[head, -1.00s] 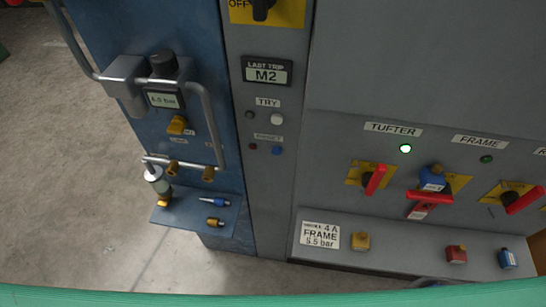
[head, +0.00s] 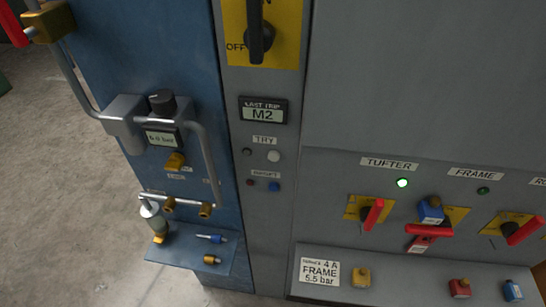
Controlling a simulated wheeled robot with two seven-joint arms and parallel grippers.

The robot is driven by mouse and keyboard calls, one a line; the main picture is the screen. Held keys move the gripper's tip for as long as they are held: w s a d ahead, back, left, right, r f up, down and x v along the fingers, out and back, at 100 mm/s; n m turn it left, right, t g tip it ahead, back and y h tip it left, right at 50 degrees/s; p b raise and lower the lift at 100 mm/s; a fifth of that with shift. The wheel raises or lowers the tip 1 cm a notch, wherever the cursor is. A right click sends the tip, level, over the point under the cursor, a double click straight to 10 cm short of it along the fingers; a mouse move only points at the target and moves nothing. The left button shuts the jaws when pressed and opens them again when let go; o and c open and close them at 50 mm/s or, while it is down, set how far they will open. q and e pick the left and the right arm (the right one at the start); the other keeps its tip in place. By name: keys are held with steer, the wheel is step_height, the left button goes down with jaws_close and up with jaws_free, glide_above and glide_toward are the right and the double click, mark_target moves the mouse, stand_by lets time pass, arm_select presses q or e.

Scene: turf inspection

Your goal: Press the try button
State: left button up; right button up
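The try button is a round white button (head: 274,156) on the grey panel, just below the TRY label (head: 264,141). A small dark lamp (head: 247,152) sits to its left. Below it are a blue button (head: 274,187) and a small dark red lamp (head: 250,183) under a second label, likely RESET. Neither of my grippers shows in the head view, and nothing covers the try button.
A display (head: 264,110) reading LAST TRIP M2 is above the button, and a yellow-backed black switch (head: 260,35) higher up. At right are red-handled switches (head: 373,215) and a ledge with padlocks (head: 361,278). Pipework (head: 205,150) and a small shelf (head: 190,252) stick out at left.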

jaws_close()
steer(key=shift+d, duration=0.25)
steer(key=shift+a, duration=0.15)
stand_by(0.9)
